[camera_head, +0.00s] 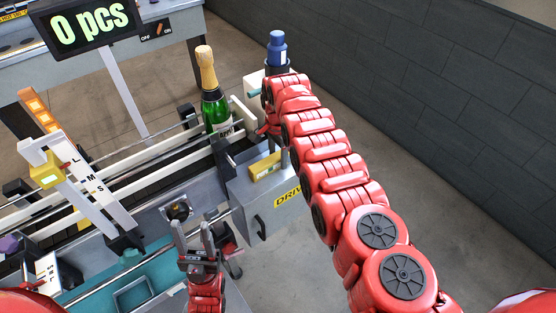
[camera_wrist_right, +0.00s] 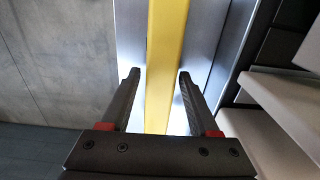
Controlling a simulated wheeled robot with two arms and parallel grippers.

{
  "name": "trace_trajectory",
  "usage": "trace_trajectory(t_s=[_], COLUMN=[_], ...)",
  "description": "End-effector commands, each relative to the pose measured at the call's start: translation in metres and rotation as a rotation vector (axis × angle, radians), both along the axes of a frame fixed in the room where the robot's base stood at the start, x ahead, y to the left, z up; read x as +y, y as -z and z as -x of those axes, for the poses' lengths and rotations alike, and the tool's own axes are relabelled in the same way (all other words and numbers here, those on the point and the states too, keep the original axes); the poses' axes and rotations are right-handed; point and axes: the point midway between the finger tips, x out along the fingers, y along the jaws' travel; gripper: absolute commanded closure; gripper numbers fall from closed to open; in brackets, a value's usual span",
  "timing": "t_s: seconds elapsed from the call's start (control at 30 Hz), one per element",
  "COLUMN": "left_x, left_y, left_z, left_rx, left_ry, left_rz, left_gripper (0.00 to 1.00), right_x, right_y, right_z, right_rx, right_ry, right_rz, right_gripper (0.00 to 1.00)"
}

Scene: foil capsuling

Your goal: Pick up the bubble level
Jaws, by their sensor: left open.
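The bubble level, a yellow bar (camera_head: 265,166), lies on top of the grey box marked DRIVE in the head view. It also shows in the right wrist view as a long yellow bar (camera_wrist_right: 165,50) running between my right gripper's fingers. My right gripper (camera_wrist_right: 158,76) is open, one finger on each side of the bar, with a gap visible on the left. I cannot tell whether the fingertips are above or beside it. In the head view my right arm mostly hides that gripper. My left gripper (camera_head: 208,236) is open and empty, in front of the machine.
A green bottle with gold foil (camera_head: 212,95) stands on the conveyor behind the DRIVE box (camera_head: 262,205). A blue-capped bottle (camera_head: 277,48) stands behind my right arm. A display (camera_head: 90,25) reads "0 pcs". A teal tray (camera_head: 133,294) is at the lower left. Floor to the right is clear.

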Motion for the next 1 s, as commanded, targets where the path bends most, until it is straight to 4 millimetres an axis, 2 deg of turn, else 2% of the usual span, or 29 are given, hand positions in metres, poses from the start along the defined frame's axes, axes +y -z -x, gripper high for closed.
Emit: trace_trajectory(t_s=[0.03, 0.3, 0.33, 0.77, 1.0], left_x=[0.000, 0.000, 0.000, 0.000, 0.000], left_y=[0.000, 0.000, 0.000, -0.001, -0.007], left_z=[0.000, 0.000, 0.000, 0.000, 0.000], left_rx=[0.000, 0.000, 0.000, 0.000, 0.000], left_ry=[0.000, 0.000, 0.000, 0.000, 0.000], left_rz=[0.000, 0.000, 0.000, 0.000, 0.000], left_gripper=[0.50, 0.50, 0.50, 0.50, 0.50], right_x=[0.000, 0.000, 0.000, 0.000, 0.000], right_y=[0.000, 0.000, 0.000, -0.002, -0.015], right_z=[0.000, 0.000, 0.000, 0.000, -0.001], right_rx=[0.000, 0.000, 0.000, -0.001, -0.004], right_ry=[0.000, 0.000, 0.000, 0.000, 0.000], right_rz=[0.000, 0.000, 0.000, -0.001, -0.001], right_gripper=[0.49, 0.98, 1.00, 1.00, 1.00])
